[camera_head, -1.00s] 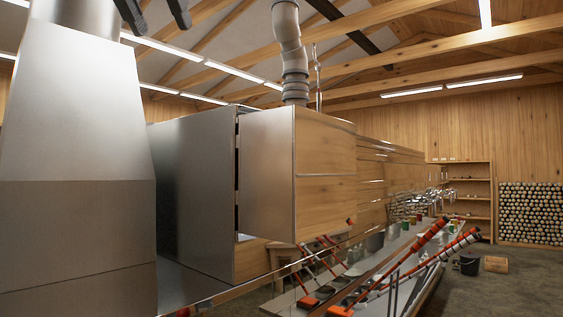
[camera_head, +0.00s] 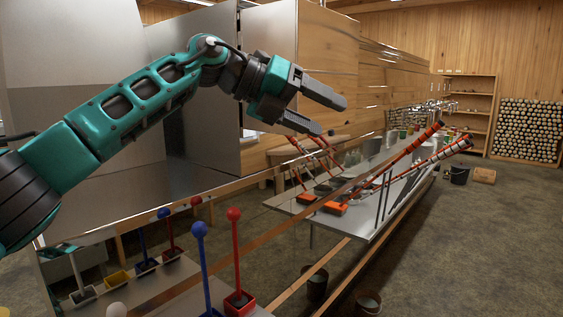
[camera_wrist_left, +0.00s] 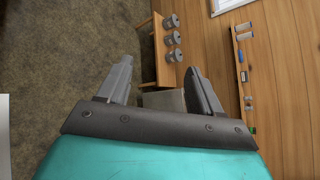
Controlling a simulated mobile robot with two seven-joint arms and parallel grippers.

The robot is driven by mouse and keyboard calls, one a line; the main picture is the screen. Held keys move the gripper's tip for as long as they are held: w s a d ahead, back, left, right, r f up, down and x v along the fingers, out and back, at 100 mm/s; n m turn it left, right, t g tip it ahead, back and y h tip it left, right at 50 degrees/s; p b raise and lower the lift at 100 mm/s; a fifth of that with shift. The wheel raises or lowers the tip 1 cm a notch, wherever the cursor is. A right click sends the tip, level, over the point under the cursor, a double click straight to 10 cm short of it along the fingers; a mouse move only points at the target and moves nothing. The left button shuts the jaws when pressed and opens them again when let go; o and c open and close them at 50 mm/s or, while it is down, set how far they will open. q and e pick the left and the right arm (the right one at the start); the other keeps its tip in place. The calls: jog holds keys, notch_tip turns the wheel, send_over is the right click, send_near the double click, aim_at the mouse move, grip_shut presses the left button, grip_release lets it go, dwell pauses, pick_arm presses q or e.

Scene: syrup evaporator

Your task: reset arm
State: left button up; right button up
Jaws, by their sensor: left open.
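My left arm reaches in from the left in the head view, teal and black. My left gripper (camera_head: 322,109) is open, with two dark fingers apart and nothing between them. In the left wrist view the two fingers of the left gripper (camera_wrist_left: 160,82) also stand apart and empty. My right gripper is not in view.
A long table (camera_head: 392,222) with red-and-white striped tools (camera_head: 428,138) stands right of centre. Ball-topped levers (camera_head: 234,214) rise at the lower left. Buckets (camera_head: 315,284) stand on the floor. Open floor (camera_head: 490,250) lies to the right. The wrist view shows a wooden bench (camera_wrist_left: 162,52) with metal pots.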

pick_arm(q)
jog(key=s+d+f+n+h, duration=0.25)
jog(key=f+n+h, duration=0.4)
jog(key=f, duration=0.55)
jog(key=s+a+f+n+t+y, duration=0.1)
jog(key=a+f+n+t+y, duration=0.1)
jog(key=a+f+n+t, duration=0.4)
jog(key=s+a+f+n+t+y, duration=0.1)
jog(key=f+n+t+y, duration=0.25)
jog(key=f+n, duration=0.5)
jog(key=s+a+f+n+t+y, duration=0.1)
jog(key=a+f+n+t+y, duration=0.1)
jog(key=a+f+n+t, duration=0.4)
jog(key=s+a+f+n+g+y, duration=0.3)
jog(key=s+a+f+n+y, duration=0.2)
jog(key=s+f, duration=0.6)
jog(key=s+a+f+n+g+y, duration=0.4)
jog(key=s+a+f+n, duration=0.3)
jog(key=s+f, duration=0.4)
notch_tip(320, 180, down, 2)
jog(key=shift+a+f+n+y, duration=0.15)
jog(key=shift+a+n+y, duration=0.25)
jog(key=shift+a, duration=0.2)
jog(key=shift+c, duration=0.4)
